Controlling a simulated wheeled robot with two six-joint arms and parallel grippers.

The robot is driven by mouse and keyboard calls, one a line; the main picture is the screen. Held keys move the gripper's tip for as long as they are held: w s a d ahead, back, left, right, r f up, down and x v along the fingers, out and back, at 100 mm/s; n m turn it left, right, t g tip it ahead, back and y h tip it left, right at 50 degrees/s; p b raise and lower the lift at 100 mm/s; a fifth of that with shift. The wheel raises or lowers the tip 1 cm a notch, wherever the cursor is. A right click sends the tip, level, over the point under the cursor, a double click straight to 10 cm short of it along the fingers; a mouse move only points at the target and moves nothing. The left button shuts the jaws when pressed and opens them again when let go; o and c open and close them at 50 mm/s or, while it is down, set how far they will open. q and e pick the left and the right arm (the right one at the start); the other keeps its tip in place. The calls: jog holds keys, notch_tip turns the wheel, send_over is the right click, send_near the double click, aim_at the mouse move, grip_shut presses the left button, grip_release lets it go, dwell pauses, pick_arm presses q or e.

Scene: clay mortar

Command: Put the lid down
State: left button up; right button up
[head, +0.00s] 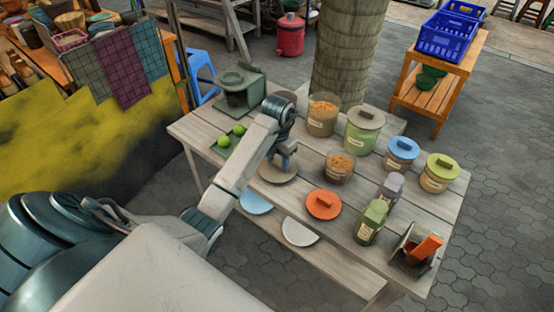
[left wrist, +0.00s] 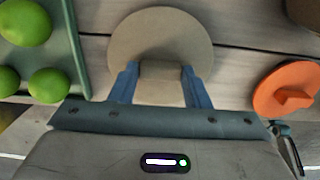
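A round grey-beige lid (head: 278,172) with a block handle is at the front left part of the table. It also shows in the left wrist view (left wrist: 160,30), flat side level. My left gripper (head: 283,153) points down over it, with its blue fingers (left wrist: 160,78) on either side of the handle, seemingly touching it. The lid is at or very close to the table top; I cannot tell whether it touches. Two jars stand without lids: a larger one (head: 322,117) at the back and a smaller one (head: 340,169) right of the lid. My right gripper is not in view.
An orange lid (head: 323,204) lies to the right of the gripper. A green tray (head: 217,147) with limes is close on the left. Lidded jars (head: 363,131) and a green canister (head: 371,222) stand to the right. The table's front edge is near.

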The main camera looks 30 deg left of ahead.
pick_arm(q)
jog(key=o, duration=0.3)
jog(key=shift+a, duration=0.15)
jog(key=shift+o, duration=0.2)
jog(key=shift+r, duration=0.1)
jog(key=shift+r+p, duration=0.45)
jog(key=shift+p, duration=0.05)
notch_tip(320, 180, up, 6)
jog(key=p, duration=0.5)
jog(key=shift+r, duration=0.25)
notch_tip(320, 180, up, 4)
jog(key=p, duration=0.5)
send_over(277, 162)
jog(key=shift+r, duration=0.4)
